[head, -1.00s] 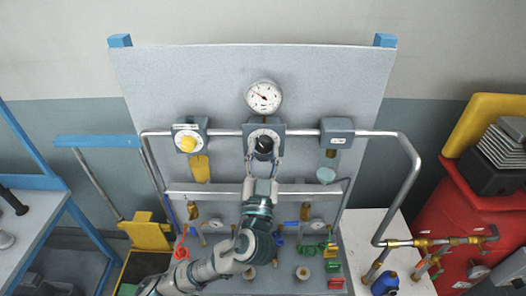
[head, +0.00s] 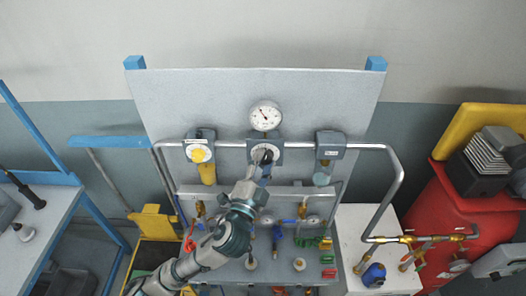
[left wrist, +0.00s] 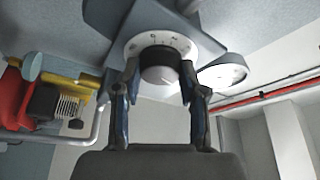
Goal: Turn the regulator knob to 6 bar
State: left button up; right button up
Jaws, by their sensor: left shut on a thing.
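The regulator's black knob (head: 263,154) sits on a grey block with a white scale dial (head: 254,146) at the middle of the panel. The pressure gauge (head: 265,116) is right above it; its needle points to the upper left, and its numbers are too small to read. My left gripper (head: 265,166) is at the knob from below. In the left wrist view, the knob (left wrist: 160,66) is between the two fingers (left wrist: 158,88), which are closed on its sides. The scale dial (left wrist: 190,40) shows around the knob. My right gripper is not in view.
A yellow knob (head: 199,155) on a block is left of the regulator, and another grey block (head: 330,146) is to its right. Pipes (head: 395,190) frame them. Valves and small fittings stand below. A red tank (head: 465,220) is at the right.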

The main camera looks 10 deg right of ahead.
pick_arm(q)
jog(key=shift+r+m+g+p, duration=0.4)
jog(key=shift+m+g+p, duration=0.1)
jog(key=shift+m+p, duration=0.55)
jog(key=shift+f+m+g+p, duration=0.1)
jog(key=shift+m+g+p, duration=0.3)
jog(key=shift+m, duration=1.55)
jog(key=m+g+y, duration=0.1)
jog(key=m, duration=0.1)
jog(key=shift+f+m, duration=0.15)
jog(key=shift+m, duration=0.25)
jog(key=shift+m+g+y, duration=0.3)
jog(key=shift+m+g, duration=0.1)
jog(key=shift+m, duration=0.3)
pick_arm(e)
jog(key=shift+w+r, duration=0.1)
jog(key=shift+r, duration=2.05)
pick_arm(q)
jog(key=shift+f, duration=0.25)
jog(key=o, duration=1)
jog(key=shift+c, duration=0.2)
jog(key=shift+o, duration=0.9)
jog(key=shift+d, duration=0.1)
jog(key=shift+d+r, duration=0.1)
